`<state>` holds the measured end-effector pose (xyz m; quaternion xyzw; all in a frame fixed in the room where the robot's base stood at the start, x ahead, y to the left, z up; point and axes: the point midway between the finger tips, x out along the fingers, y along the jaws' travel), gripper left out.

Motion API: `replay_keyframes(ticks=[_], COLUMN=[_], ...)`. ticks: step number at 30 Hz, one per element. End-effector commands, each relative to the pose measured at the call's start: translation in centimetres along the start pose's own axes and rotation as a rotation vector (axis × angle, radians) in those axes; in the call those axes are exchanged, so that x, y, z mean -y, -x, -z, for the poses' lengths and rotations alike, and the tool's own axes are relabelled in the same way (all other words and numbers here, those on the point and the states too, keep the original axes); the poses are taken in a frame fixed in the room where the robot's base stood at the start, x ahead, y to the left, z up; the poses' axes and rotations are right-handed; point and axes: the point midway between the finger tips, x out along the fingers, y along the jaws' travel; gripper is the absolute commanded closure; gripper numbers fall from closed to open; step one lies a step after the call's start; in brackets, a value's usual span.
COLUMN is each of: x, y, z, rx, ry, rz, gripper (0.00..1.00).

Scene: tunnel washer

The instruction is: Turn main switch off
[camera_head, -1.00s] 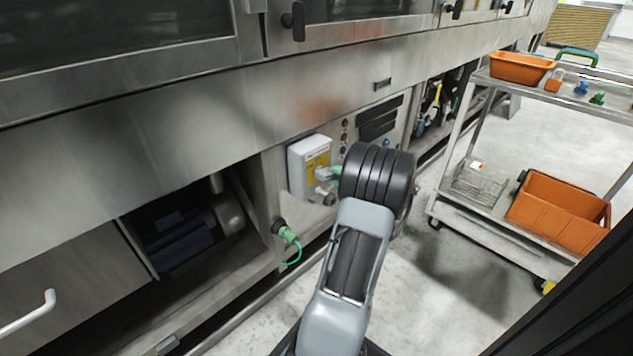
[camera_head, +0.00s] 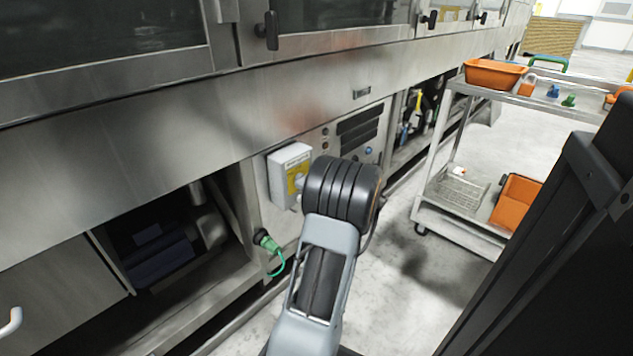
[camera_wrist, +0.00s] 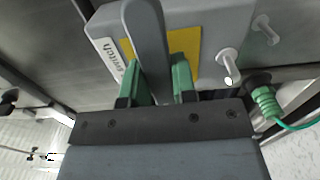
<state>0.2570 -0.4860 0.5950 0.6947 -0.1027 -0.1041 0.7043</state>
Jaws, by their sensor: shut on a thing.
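The main switch box (camera_head: 284,174) is a light grey box with a yellow plate on the front of the steel machine, left of my arm in the head view. In the wrist view the box (camera_wrist: 215,30) fills the upper middle, with a yellow plate (camera_wrist: 192,42) and a label whose visible part reads "switch". A grey switch handle (camera_wrist: 150,45) stands out from the plate. My gripper (camera_wrist: 160,75) has green fingers, one on each side of the handle, and is shut on it. In the head view my wrist hides the fingers.
A green connector (camera_head: 266,242) with a green cable sits below the box, and it also shows in the wrist view (camera_wrist: 265,100). A metal bolt (camera_wrist: 229,66) stands beside the handle. A trolley (camera_head: 460,228) with orange bins (camera_head: 494,74) stands right, past open floor.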

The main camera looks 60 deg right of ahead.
Motion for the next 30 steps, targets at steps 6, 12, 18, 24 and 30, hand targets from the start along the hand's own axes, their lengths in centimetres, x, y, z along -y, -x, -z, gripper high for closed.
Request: replay_keyframes(ticks=[6,12,18,24,30], x=[0.1,0.1,0.0,-0.2,-0.3], y=[0.0,-0.1,-0.1,1.9,6.0], z=[0.1,0.1,0.1,0.0,0.0], rx=[-0.002,-0.003,-0.003,0.001,0.003], ry=[0.004,0.003,0.002,0.001,-0.001], rz=[0.003,0.002,0.001,0.001,0.001], gripper=[0.64,0.49,0.49,0.49,0.49])
